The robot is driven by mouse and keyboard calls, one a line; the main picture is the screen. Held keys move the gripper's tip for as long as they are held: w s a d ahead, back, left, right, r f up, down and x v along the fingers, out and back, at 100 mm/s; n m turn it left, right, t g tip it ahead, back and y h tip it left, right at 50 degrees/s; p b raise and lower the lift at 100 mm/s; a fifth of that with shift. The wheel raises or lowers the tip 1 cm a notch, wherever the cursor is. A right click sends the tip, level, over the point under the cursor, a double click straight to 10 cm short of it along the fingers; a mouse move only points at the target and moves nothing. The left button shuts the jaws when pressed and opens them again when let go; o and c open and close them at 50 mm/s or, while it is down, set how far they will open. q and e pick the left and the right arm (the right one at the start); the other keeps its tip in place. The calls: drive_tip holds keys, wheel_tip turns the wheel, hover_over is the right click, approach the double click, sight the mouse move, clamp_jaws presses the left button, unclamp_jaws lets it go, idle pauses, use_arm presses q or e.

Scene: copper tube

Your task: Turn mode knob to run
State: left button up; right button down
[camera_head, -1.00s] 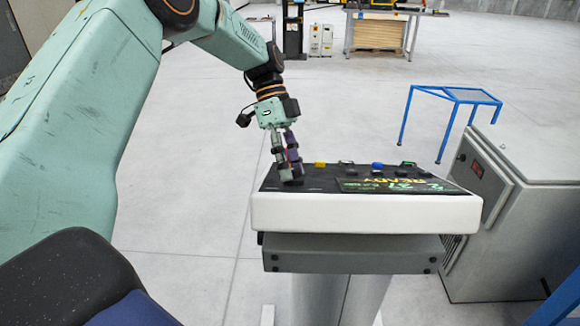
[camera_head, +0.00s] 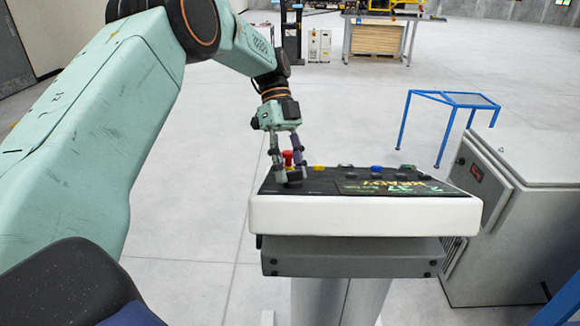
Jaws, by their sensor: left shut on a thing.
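The control console (camera_head: 365,215) stands ahead, with a white front edge and a dark sloping top. A small dark knob (camera_head: 295,179) sits at the top's left end; its markings are too small to read. My left gripper (camera_head: 288,174) reaches down from above, its fingertips closed on this knob and hiding much of it. A red button (camera_head: 288,157) shows between the fingers, behind the knob. A display (camera_head: 395,187) with green and yellow text, including READY, fills the right part of the top. My right gripper is not in view.
Yellow (camera_head: 319,167) and blue (camera_head: 377,169) buttons line the console's back edge. A grey cabinet (camera_head: 530,215) stands close on the right. A blue frame table (camera_head: 455,99) is behind it. The floor left of the console is clear.

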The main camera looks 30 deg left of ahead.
use_arm(q)
drive_tip(key=o, duration=1.2)
drive_tip(key=shift+c, duration=0.2)
drive_tip(key=v, duration=0.7)
drive_tip(key=shift+a, duration=0.15)
drive_tip(key=shift+w+r, duration=0.1)
drive_tip(key=shift+r, duration=0.05)
